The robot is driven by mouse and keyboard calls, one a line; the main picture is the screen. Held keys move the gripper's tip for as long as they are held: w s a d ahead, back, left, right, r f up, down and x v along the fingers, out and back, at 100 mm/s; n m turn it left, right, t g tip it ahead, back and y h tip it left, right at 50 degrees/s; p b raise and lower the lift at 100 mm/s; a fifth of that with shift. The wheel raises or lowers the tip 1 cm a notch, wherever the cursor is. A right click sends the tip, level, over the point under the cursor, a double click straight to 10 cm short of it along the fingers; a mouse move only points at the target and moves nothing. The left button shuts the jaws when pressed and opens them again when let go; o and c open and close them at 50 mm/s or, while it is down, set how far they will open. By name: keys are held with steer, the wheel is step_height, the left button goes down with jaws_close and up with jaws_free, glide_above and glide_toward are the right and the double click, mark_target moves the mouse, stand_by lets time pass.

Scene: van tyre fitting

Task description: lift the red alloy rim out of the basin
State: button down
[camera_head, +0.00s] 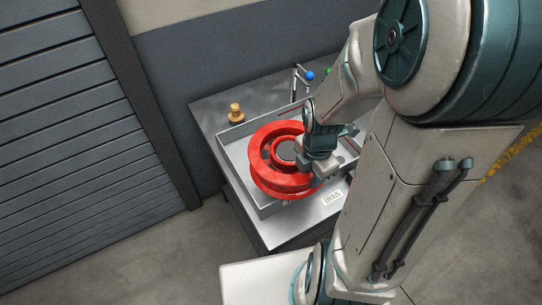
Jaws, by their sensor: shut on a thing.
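The red alloy rim (264,174) is in the head view, at the grey metal basin (234,170) on a bench. The rim looks tilted towards me, with its round opening showing. I cannot tell whether its underside touches the basin floor. My gripper (318,180) is at the rim's right side and shut on its edge. The fingertips are partly hidden by the gripper body and the rim. My arm hides the right end of the basin.
A small brass-coloured fitting (236,113) stands on the bench (206,112) behind the basin. A tap with a blue knob (309,75) and a green knob (328,71) rises at the back. A label reading "DRAIN" (332,198) is at the front. A shutter (70,130) is at left.

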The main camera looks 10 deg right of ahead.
steer(key=shift+s+d+b, duration=0.25)
steer(key=shift+s+b, duration=0.3)
steer(key=shift+b, duration=1.1)
steer(key=shift+s+r+b, duration=0.2)
steer(key=shift+s+b, duration=0.15)
steer(key=shift+b, duration=0.25)
steer(key=shift+s, duration=0.1)
